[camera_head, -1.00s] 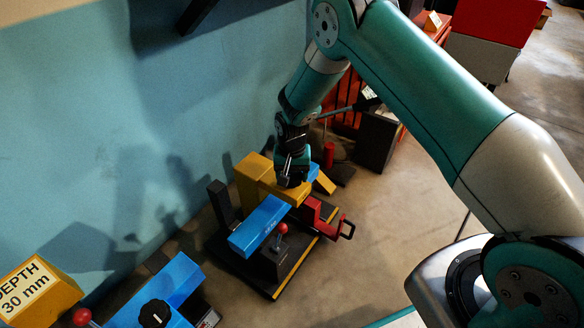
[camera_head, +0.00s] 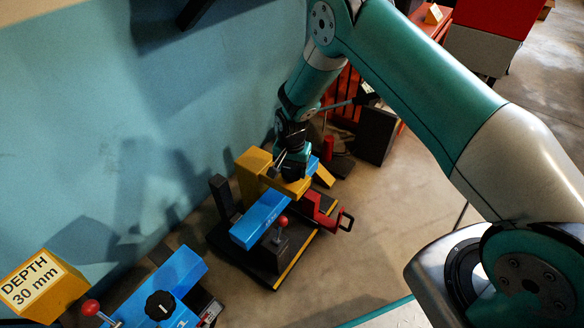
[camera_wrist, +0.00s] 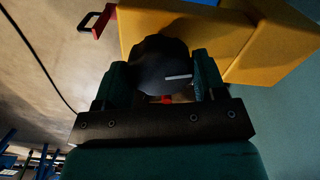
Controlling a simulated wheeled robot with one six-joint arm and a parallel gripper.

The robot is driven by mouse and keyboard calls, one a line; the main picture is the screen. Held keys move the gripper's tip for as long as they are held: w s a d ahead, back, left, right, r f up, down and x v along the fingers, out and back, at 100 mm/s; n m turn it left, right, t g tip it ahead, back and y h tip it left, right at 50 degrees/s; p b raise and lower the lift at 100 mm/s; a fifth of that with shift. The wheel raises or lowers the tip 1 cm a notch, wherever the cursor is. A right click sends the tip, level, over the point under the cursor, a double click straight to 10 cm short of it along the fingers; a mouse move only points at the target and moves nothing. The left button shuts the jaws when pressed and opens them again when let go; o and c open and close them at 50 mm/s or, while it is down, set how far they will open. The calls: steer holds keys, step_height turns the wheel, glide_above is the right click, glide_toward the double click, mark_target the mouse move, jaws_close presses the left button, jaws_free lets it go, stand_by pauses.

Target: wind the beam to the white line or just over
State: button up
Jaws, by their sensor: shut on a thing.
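A blue beam (camera_head: 258,224) lies across a dark-based rig by the wall, under a yellow block (camera_head: 250,174). My gripper (camera_head: 290,172) reaches down onto the yellow part from above. In the wrist view its fingers (camera_wrist: 161,82) are shut on a round black knob (camera_wrist: 160,60), one finger on each side. The knob has a short white mark on its face, to the right of its middle. The yellow block (camera_wrist: 185,25) shows behind the knob. I cannot make out a white line on the beam or the rig.
A red-knobbed lever (camera_head: 282,221) stands beside the beam, and a red handle (camera_head: 345,219) sticks out to the right. A second blue unit (camera_head: 172,280) and a yellow "DEPTH 30 mm" block (camera_head: 42,286) are at lower left. Floor to the right is open.

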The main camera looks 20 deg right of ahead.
steer(key=o, duration=0.9)
step_height(320, 180, up, 18)
steer(key=p, duration=0.5)
steer(key=shift+f, duration=0.25)
step_height(320, 180, up, 12)
steer(key=n+y, duration=0.1)
steer(key=n, duration=0.3)
glide_above(292, 169)
steer(key=s+a, duration=0.3)
steer(key=s, duration=0.3)
steer(key=s+a+r+n+y, duration=0.15)
steer(key=s+r+n, duration=0.4)
steer(key=s, duration=0.75)
steer(key=s+r+n+y, duration=0.2)
steer(key=s+r+n, duration=0.4)
steer(key=s, duration=0.6)
steer(key=shift+m, duration=0.65)
step_height(292, 169, up, 30)
steer(key=p, duration=2.9)
